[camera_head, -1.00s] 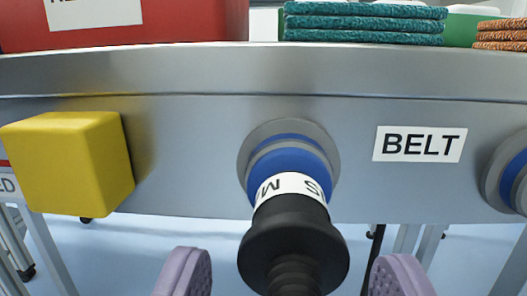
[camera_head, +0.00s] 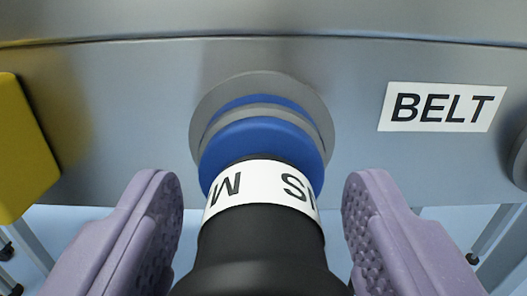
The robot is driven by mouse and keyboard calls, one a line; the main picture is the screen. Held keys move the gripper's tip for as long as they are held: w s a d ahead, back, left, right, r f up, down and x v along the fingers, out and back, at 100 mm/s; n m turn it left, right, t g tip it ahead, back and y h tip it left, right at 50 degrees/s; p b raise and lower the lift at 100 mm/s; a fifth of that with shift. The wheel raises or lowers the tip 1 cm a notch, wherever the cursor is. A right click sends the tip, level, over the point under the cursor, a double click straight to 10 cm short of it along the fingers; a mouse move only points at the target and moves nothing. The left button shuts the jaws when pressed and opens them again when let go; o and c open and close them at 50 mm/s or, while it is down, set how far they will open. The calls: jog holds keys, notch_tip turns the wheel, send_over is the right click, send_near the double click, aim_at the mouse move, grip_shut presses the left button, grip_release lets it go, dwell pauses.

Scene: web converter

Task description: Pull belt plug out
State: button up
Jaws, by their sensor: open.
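The belt plug (camera_head: 262,235) is black with a white lettered band and a blue collar. It sits in a round grey and blue socket (camera_head: 262,95) on the metal panel, beside the white BELT label (camera_head: 442,107). My gripper (camera_head: 262,205) is open. Its two purple, textured fingers stand on the left and right of the plug, with a gap showing on each side near the fingertips. The plug's rear end and its cable are out of the picture at the bottom.
A yellow block (camera_head: 22,150) sticks out from the panel (camera_head: 330,70) at the left. Another socket (camera_head: 520,160) shows partly at the right edge. Table legs and pale blue floor (camera_head: 335,235) show below the panel.

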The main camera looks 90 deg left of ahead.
grip_shut()
jog(key=d+b, duration=0.2)
jog(key=d, duration=0.5)
jog(key=shift+d, duration=0.4)
dwell(0.8)
jog(key=shift+s, duration=0.15)
